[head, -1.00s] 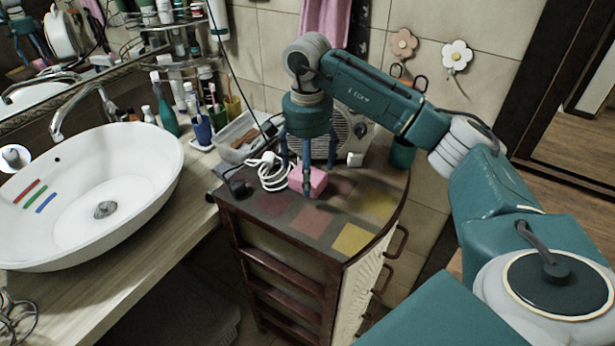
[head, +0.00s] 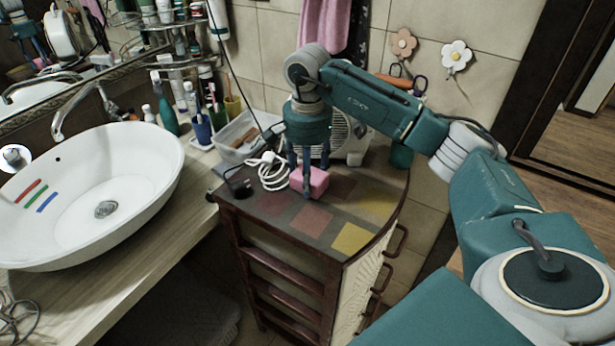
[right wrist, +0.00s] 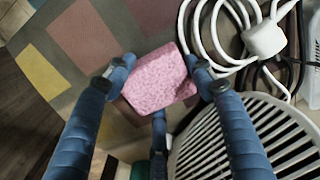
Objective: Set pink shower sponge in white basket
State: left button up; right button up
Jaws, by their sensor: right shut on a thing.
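The pink sponge (head: 319,180) is a small block on the tiled top of the dark cabinet. My right gripper (head: 307,182) points down over it, with its fingers around it. In the right wrist view the sponge (right wrist: 160,80) sits between the blue fingertips of my right gripper (right wrist: 161,76), which are shut on it. I cannot tell whether it still touches the cabinet top. A whitish basket (head: 232,153) with things in it stands left of and behind the sponge, against the wall. My left gripper is out of view.
A white coiled cable (head: 270,174) lies just left of the sponge. A fan heater (head: 352,138) stands behind the gripper. A cup with toothbrushes (head: 202,130) is near the basket, and the washbasin (head: 150,190) is at left. The cabinet top's front (head: 310,220) is clear.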

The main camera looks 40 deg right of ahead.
jog(key=shift+r, duration=0.45)
notch_tip(320, 180, up, 7)
jog(key=shift+w+b, duration=0.1)
jog(key=shift+b, duration=0.3)
notch_tip(320, 180, up, 12)
jog(key=p, duration=0.3)
jog(key=s+a+f+n, duration=0.5)
jog(key=s+a+n, duration=0.1)
jog(key=a, duration=0.2)
jog(key=s+a+f+n, duration=0.5)
jog(key=s+a+n, duration=0.1)
jog(key=a+n, duration=0.1)
jog(key=shift+s+a+f+n, duration=0.15)
jog(key=shift+a+f+n, duration=0.2)
jog(key=shift+a, duration=0.25)
